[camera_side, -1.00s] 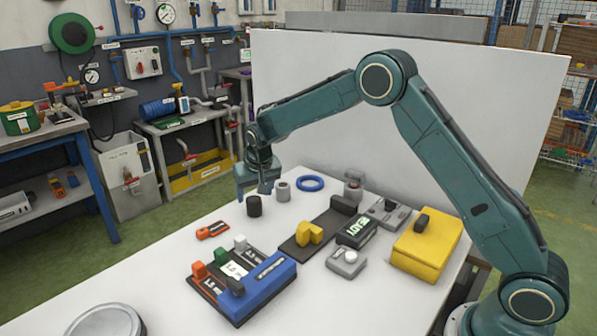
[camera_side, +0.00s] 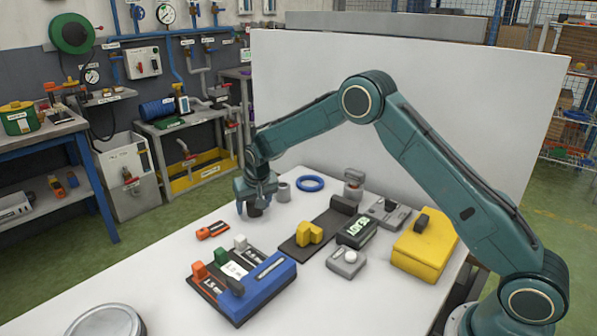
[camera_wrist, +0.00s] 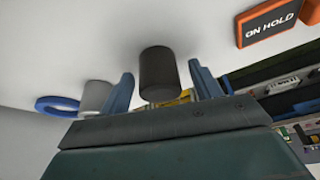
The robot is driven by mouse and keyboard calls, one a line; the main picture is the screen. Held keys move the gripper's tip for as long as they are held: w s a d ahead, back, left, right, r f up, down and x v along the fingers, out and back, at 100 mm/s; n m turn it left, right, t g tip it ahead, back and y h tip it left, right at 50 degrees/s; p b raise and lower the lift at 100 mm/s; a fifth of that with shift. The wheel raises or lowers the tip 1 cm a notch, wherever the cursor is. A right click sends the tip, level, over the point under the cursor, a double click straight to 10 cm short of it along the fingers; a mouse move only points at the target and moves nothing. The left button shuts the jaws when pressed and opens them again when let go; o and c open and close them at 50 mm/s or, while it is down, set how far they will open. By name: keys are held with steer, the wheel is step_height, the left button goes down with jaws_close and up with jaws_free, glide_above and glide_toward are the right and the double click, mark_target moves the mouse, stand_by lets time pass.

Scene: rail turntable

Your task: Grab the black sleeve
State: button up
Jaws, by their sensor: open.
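The black sleeve (camera_wrist: 158,74) is a short dark cylinder standing upright on the white table. In the wrist view it lies between the two blue fingers of my gripper (camera_wrist: 160,88), with a gap showing on each side. In the side view my gripper (camera_side: 254,204) is down over the black sleeve (camera_side: 255,211), which is partly hidden behind the fingers. The jaws are open. I cannot tell whether either finger touches the sleeve.
An orange tag (camera_side: 212,230) lies in front. A blue block with coloured levers (camera_side: 262,290) sits nearer the camera.

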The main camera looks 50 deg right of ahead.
steer(key=shift+c, duration=0.2)
steer(key=shift+r, duration=0.1)
steer(key=c, duration=1.2)
step_height(320, 180, up, 20)
stand_by(0.6)
